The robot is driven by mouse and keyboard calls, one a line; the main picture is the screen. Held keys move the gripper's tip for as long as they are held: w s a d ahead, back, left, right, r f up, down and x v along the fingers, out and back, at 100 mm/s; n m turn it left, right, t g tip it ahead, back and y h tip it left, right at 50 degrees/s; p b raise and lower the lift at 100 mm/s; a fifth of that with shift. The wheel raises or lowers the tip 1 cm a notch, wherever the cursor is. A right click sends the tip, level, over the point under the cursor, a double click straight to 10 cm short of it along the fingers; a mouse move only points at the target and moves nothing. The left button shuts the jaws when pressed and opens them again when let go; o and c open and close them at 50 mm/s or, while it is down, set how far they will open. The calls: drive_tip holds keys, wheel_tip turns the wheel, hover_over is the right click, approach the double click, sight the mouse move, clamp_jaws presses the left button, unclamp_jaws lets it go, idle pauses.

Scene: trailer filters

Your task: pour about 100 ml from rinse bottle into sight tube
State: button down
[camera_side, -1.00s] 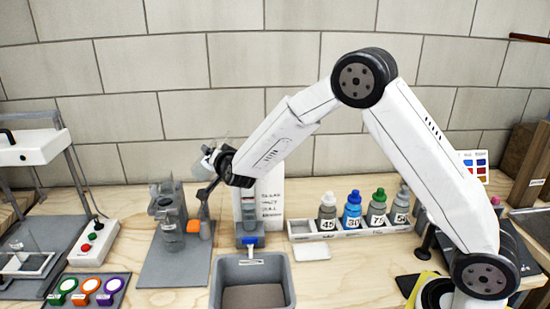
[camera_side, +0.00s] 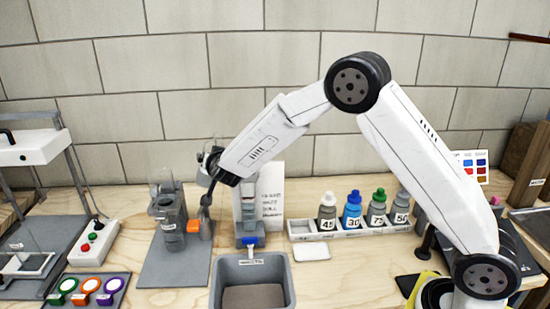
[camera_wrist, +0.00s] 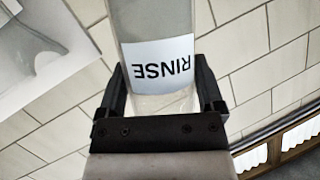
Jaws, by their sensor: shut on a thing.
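My gripper (camera_wrist: 161,80) is shut around the rinse bottle (camera_wrist: 160,105), a clear bottle with a white RINSE label that reads upside down in the wrist view. In the side view the bottle is small and hard to make out at the arm's end. There the gripper is raised between a grey stand (camera_side: 168,225) and a tall narrow tube (camera_side: 247,206) with grey bands and a blue valve, which looks like the sight tube. The bottle's mouth, its exact tilt and any stream of liquid cannot be made out.
A grey bin (camera_side: 220,285) stands below the blue valve. A white tray (camera_side: 330,234) with several capped bottles is to the right. A control box (camera_side: 93,243) and coloured rings (camera_side: 88,285) are at left. An orange block (camera_side: 206,229) is beside the grey stand.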

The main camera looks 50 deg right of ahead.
sight(211, 182)
drive_tip(key=shift+n+g, duration=0.4)
drive_tip(key=shift+n, duration=0.2)
drive_tip(key=f, duration=0.6)
drive_tip(key=shift+w+a+f, duration=0.2)
drive_tip(key=shift+f, duration=0.15)
drive_tip(key=shift+w+a+n+h, duration=0.1)
drive_tip(key=shift+n+h, duration=0.2)
drive_tip(key=shift+h, duration=0.1)
drive_tip(key=shift+w+a+n+g, duration=0.1)
drive_tip(key=shift+n+g, duration=0.3)
drive_tip(key=shift+g, duration=0.1)
drive_tip(key=shift+r, duration=2.45)
drive_tip(key=shift+r, duration=0.1)
